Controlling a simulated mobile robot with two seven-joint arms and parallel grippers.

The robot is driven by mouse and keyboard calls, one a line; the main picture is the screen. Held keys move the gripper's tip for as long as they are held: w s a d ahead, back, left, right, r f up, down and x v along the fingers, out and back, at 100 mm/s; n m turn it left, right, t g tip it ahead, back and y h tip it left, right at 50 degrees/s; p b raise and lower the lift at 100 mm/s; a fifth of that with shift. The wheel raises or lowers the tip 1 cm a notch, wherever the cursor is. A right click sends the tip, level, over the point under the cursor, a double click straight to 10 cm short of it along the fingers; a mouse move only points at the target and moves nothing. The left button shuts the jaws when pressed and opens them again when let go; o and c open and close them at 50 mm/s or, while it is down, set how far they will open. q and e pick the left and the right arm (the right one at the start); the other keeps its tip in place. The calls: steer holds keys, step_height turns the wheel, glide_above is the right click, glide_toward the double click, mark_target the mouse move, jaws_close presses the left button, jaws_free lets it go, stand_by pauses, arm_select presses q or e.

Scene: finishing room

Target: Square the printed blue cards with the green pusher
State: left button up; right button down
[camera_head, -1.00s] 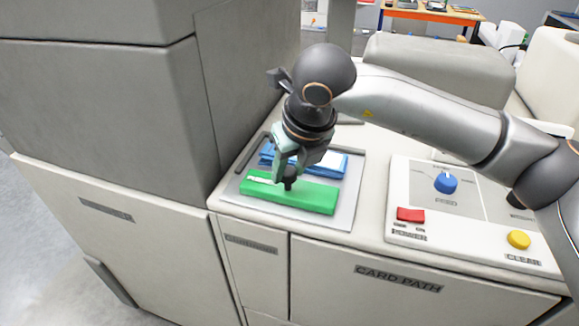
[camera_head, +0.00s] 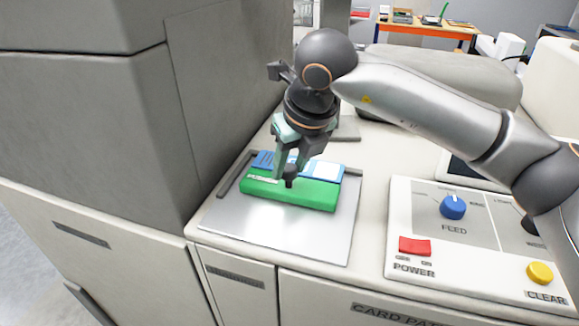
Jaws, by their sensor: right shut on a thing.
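The green pusher (camera_head: 313,194) is a long bar lying across the grey metal tray (camera_head: 275,230). My right gripper (camera_head: 289,172) points down from above and is shut on the dark knob at the pusher's middle. The printed blue cards (camera_head: 328,171) lie just behind the pusher, with blue and white faces showing at both sides of the gripper. The pusher's long back side appears to be against or very near the cards. The gripper and pusher hide part of the cards, so I cannot tell how even their edges are. My left gripper is out of view.
A dark rail (camera_head: 236,173) borders the tray's left side. A tall grey cabinet (camera_head: 215,110) stands close on the left. The control panel (camera_head: 430,236) with a blue knob (camera_head: 452,207), red switch (camera_head: 415,246) and yellow button (camera_head: 540,273) is on the right. The tray's front is bare.

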steer(key=c, duration=0.5)
jaws_free()
steer(key=b+v, duration=0.1)
steer(key=v, duration=1.1)
steer(key=shift+r, duration=0.25)
steer(key=shift+s+d, duration=0.1)
